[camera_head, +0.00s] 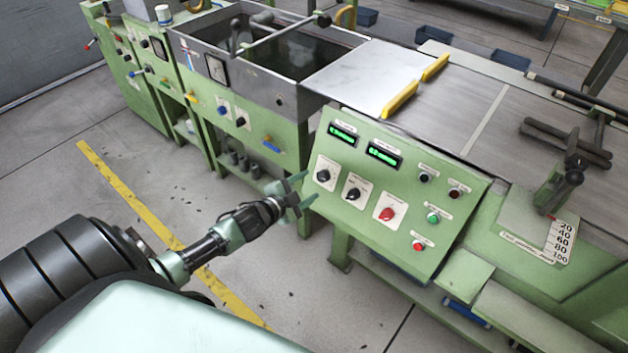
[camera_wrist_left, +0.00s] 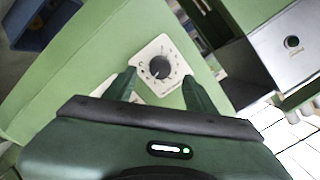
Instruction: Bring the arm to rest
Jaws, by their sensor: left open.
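My left arm comes in from the left in the head view. Its gripper (camera_head: 298,194) is open and empty beside the left edge of the green control panel (camera_head: 345,200). In the left wrist view, the two fingers of the gripper (camera_wrist_left: 160,90) are spread, with a black knob (camera_wrist_left: 160,67) on a white plate showing between and beyond them. Whether the fingers touch the panel cannot be told. My right gripper is not in view.
The panel carries more black knobs (camera_head: 353,193), a red knob (camera_head: 387,214), buttons and two green displays (camera_head: 383,154). A metal tank (camera_head: 290,55) stands behind on the left. Open floor (camera_head: 120,190) with a yellow line lies left of the machine.

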